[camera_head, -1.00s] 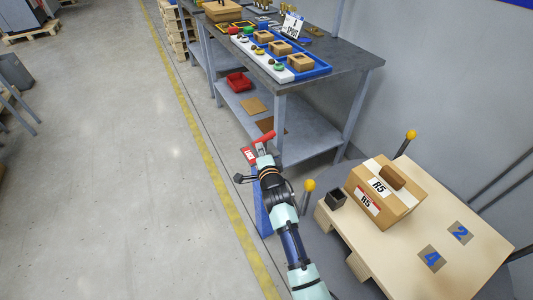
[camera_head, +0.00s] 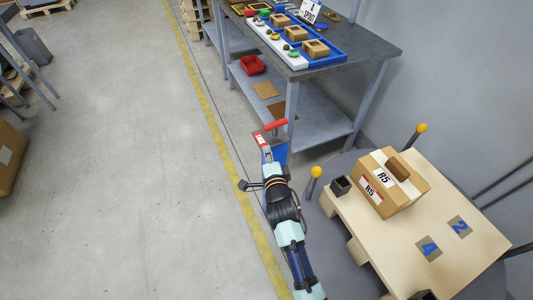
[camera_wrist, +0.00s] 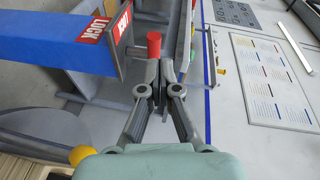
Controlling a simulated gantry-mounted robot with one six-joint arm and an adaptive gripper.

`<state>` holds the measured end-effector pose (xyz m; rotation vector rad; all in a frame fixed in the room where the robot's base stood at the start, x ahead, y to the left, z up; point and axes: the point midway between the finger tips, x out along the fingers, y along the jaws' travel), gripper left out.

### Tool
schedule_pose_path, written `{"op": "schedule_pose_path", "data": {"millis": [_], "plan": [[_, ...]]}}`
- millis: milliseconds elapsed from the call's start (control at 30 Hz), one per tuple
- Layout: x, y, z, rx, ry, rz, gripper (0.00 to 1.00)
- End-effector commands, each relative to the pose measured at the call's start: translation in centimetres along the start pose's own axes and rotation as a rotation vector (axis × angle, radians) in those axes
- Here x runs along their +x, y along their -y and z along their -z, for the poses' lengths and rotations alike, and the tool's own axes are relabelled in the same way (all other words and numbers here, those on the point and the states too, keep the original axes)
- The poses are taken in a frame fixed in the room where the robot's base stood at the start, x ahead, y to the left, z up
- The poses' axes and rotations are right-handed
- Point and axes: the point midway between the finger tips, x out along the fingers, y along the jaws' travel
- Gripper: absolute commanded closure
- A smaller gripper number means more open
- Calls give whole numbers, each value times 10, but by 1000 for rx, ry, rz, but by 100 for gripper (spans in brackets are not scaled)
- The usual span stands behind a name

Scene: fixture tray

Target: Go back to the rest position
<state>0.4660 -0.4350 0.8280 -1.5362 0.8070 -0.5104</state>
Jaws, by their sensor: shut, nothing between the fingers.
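My gripper (camera_wrist: 166,80) is shut and empty in the wrist view, its two grey fingers meeting near the picture's middle. In the head view my arm reaches up from the bottom edge, with my gripper (camera_head: 267,155) at its far end. A blue post (camera_wrist: 60,40) with red label plates stands at the left in the wrist view. A red bar (camera_wrist: 153,45) shows just beyond my fingertips; I cannot tell whether they touch it. The red bar also shows in the head view (camera_head: 275,125), beyond my gripper.
A grey workbench (camera_head: 367,52) with a blue tray (camera_head: 337,59) stands beyond. A wooden table (camera_head: 390,242) at the right bears a cardboard box (camera_head: 403,193) marked R5 and a small dark box (camera_head: 340,185). Open floor (camera_head: 130,160) lies left of the yellow line.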

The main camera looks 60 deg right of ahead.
Motion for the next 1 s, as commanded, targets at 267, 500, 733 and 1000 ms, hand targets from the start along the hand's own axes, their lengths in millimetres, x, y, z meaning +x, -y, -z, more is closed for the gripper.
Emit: {"op": "schedule_pose_path", "data": {"millis": [267,500,733,1000], "plan": [[-28,2,-14,0,-1,-1,100],[-28,2,-14,1,-1,-1,100],[-31,7,-18,-17,6,-1,100],[-130,110,-139,-580,292,-9,100]]}}
